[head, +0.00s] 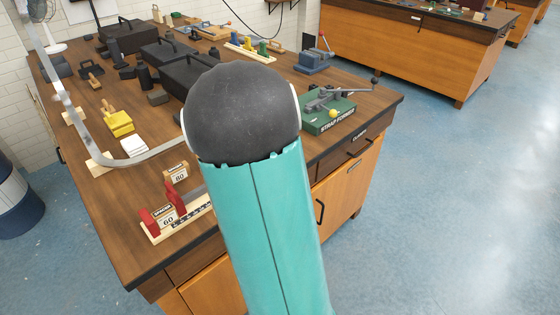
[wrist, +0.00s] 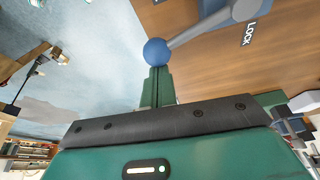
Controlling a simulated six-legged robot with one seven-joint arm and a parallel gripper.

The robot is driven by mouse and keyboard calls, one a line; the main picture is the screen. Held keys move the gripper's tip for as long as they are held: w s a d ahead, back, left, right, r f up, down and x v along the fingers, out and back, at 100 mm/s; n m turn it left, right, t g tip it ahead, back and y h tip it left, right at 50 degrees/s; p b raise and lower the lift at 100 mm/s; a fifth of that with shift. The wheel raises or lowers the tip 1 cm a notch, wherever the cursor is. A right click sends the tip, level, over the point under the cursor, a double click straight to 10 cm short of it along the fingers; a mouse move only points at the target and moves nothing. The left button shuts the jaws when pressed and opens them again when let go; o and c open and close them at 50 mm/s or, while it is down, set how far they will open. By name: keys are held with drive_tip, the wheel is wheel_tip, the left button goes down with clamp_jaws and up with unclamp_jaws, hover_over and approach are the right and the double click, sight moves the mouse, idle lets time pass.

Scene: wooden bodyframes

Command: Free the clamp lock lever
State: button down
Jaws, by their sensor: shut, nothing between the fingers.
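In the wrist view, a blue ball knob (wrist: 157,52) sits on the end of a grey lever (wrist: 215,22), which runs to the upper right. A black label reading LOCK (wrist: 248,34) is beside the lever on the wooden surface. My gripper (wrist: 158,72) is shut and empty, its green fingers pointing at the knob. The fingertips meet the knob's lower edge in the picture; I cannot tell whether they touch it. In the head view my arm covers the middle of the bench, and neither my gripper nor the blue knob shows.
The wooden bench (head: 105,222) holds a green strap former (head: 330,122) with a yellow knob at right, a blue fixture (head: 314,62) with a red-knobbed lever behind, and a bent metal strap (head: 95,140) at left. Black cases (head: 170,50) stand at the back. Blue floor is clear at right.

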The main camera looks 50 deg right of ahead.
drive_tip(key=shift+a, duration=0.4)
drive_tip(key=shift+s, duration=0.1)
idle(0.3)
wheel_tip(320, 180, up, 10)
drive_tip(key=shift+d, duration=0.2)
idle(0.6)
drive_tip(key=shift+r, duration=0.1)
